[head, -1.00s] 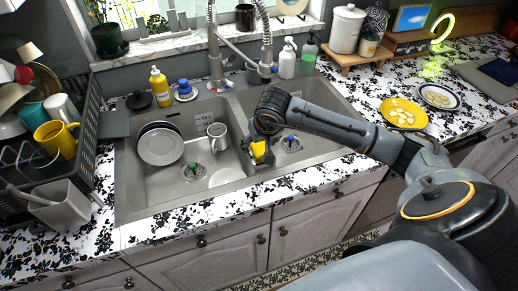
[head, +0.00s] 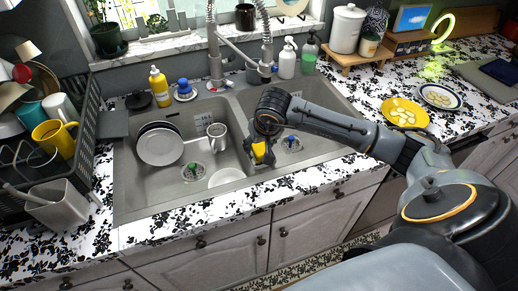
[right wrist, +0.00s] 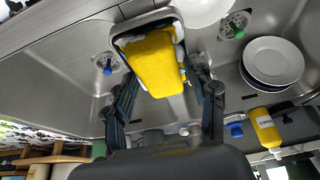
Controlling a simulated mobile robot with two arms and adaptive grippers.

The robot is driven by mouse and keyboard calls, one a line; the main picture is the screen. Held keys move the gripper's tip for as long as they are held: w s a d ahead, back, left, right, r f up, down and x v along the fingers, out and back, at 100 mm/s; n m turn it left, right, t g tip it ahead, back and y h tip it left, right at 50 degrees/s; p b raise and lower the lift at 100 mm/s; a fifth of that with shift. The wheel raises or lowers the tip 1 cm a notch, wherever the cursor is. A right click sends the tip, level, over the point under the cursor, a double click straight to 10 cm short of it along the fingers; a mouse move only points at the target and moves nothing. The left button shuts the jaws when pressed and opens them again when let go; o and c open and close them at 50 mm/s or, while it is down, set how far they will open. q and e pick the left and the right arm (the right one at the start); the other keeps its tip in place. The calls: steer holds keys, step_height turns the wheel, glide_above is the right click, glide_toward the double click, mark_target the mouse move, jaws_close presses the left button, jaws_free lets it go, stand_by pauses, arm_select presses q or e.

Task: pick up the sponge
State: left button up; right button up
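The yellow sponge (head: 259,152) sits in a small grey holder at the divider between the two sink basins. The sponge also shows in the right wrist view (right wrist: 157,62), with the rim of the holder (right wrist: 122,32) around its upper part. My right gripper (head: 262,140) reaches down over the divider at the sponge. In the right wrist view its two fingers (right wrist: 166,85) stand apart, one on each side of the sponge's near end, with a visible gap on the right. My left gripper is not in view.
The left basin (head: 147,195) holds stacked plates (head: 160,147), a mug (head: 217,136) and a white bowl (head: 227,177). The faucet (head: 215,60) stands behind the divider. A dish rack (head: 88,125) is at left. A yellow plate (head: 403,113) lies on the right counter.

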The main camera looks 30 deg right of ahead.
steer(key=c, duration=0.7)
